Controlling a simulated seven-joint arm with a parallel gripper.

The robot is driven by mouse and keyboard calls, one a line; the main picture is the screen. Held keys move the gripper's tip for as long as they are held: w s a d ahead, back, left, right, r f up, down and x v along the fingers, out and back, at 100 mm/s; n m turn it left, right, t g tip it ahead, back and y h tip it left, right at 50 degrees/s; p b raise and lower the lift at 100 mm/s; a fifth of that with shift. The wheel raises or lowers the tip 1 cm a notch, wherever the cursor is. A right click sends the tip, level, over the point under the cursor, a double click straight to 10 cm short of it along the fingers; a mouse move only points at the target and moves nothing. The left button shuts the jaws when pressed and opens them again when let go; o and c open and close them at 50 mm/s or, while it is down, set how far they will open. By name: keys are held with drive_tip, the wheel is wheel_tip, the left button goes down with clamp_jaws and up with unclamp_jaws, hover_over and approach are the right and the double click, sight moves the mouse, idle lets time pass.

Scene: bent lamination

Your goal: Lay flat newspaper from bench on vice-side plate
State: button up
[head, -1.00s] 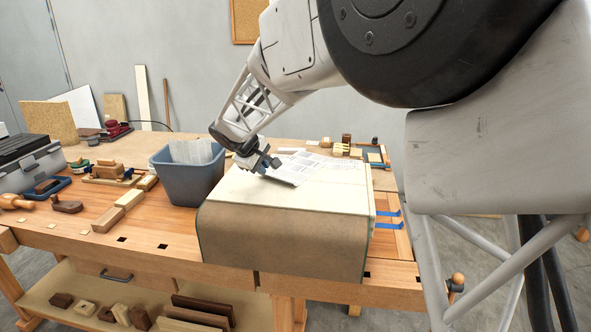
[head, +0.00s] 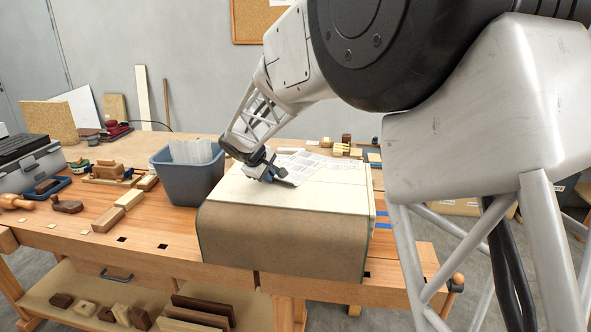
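A printed newspaper sheet (head: 304,163) lies over the far part of a cream-topped form (head: 318,196) with a curved brown front face. I cannot tell whether it is one sheet or several, nor whether it is fully flat. My gripper (head: 266,174) points down at the sheet's left edge, low over the cream top. Its fingers are small and dark, so I cannot tell whether they are open or hold the paper. The vice-side plate cannot be told apart from the rest of the form.
A blue-grey bin (head: 188,173) with pale sheets stands left of the form. Blue straps (head: 383,226) show at its right. Wooden blocks and tools cover the bench's left. A tray (head: 372,156) sits behind. My arm hides the right side.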

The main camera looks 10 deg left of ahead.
clamp_jaws()
drive_tip(key=shift+r, duration=0.1)
drive_tip(key=shift+r, duration=1.5)
drive_tip(key=shift+s+d+r, duration=0.1)
drive_tip(key=shift+s+r, duration=0.1)
drive_tip(key=s+d, duration=0.2)
drive_tip(key=s, duration=0.2)
drive_tip(key=s+d+r, duration=0.1)
drive_tip(key=s+d, duration=0.2)
drive_tip(key=s, duration=0.2)
drive_tip(key=s+d, duration=0.2)
drive_tip(key=s, duration=0.2)
drive_tip(key=shift+s+d+r, duration=0.15)
drive_tip(key=shift+s+r, duration=0.05)
drive_tip(key=shift+s, duration=0.2)
